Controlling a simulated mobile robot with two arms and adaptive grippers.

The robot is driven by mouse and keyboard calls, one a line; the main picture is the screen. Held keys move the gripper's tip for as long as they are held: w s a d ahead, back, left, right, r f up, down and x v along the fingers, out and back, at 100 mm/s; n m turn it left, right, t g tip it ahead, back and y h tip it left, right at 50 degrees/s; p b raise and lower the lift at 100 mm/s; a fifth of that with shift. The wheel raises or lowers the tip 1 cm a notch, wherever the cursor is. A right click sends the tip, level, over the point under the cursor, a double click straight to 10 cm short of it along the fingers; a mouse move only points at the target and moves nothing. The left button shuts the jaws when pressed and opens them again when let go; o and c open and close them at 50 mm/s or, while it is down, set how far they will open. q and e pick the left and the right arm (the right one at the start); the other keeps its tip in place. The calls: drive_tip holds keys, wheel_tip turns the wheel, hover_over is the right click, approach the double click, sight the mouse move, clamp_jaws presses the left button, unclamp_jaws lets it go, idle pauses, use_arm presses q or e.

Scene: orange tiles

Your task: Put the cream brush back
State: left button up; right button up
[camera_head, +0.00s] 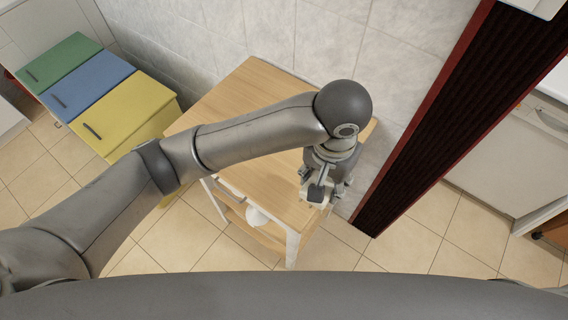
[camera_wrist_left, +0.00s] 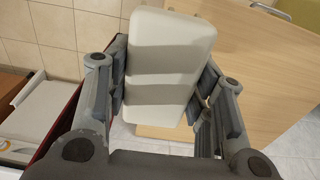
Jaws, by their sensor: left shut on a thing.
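The cream brush (camera_wrist_left: 168,62) is a pale block with rounded corners. It fills the middle of the left wrist view, between the two dark fingers of my left gripper (camera_wrist_left: 161,88), which is shut on it. In the head view my left gripper (camera_head: 318,190) is over the right front part of the wooden table (camera_head: 250,95). There the brush shows only as a small pale patch (camera_head: 313,204) at the fingertips. I cannot tell whether the brush touches the tabletop. My right gripper is not in view.
The visible tabletop is bare. A white object (camera_head: 257,216) is on the table's lower shelf (camera_head: 262,232). Green (camera_head: 60,60), blue (camera_head: 88,83) and yellow (camera_head: 125,112) cabinets stand at the left. A tiled wall is behind, and a dark red-edged panel (camera_head: 450,120) is at the right.

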use_arm(q)
drive_tip(key=w+a+f, duration=0.2)
drive_tip(key=w+f, duration=0.1)
drive_tip(key=w, duration=0.1)
drive_tip(key=w+a+f, duration=0.3)
drive_tip(key=w, duration=0.1)
drive_tip(key=w+a+f, duration=0.2)
drive_tip(key=w, duration=0.1)
drive_tip(key=shift+w+a+f+p, duration=0.2)
drive_tip(key=shift+w+f+p, duration=0.1)
drive_tip(key=shift+w+f, duration=0.25)
drive_tip(key=shift+f, duration=0.05)
drive_tip(key=f, duration=0.1)
drive_tip(key=f+p, duration=0.1)
drive_tip(key=f, duration=0.1)
drive_tip(key=shift+w+a, duration=0.2)
drive_tip(key=shift+f, duration=0.35)
drive_tip(key=o, duration=1.3)
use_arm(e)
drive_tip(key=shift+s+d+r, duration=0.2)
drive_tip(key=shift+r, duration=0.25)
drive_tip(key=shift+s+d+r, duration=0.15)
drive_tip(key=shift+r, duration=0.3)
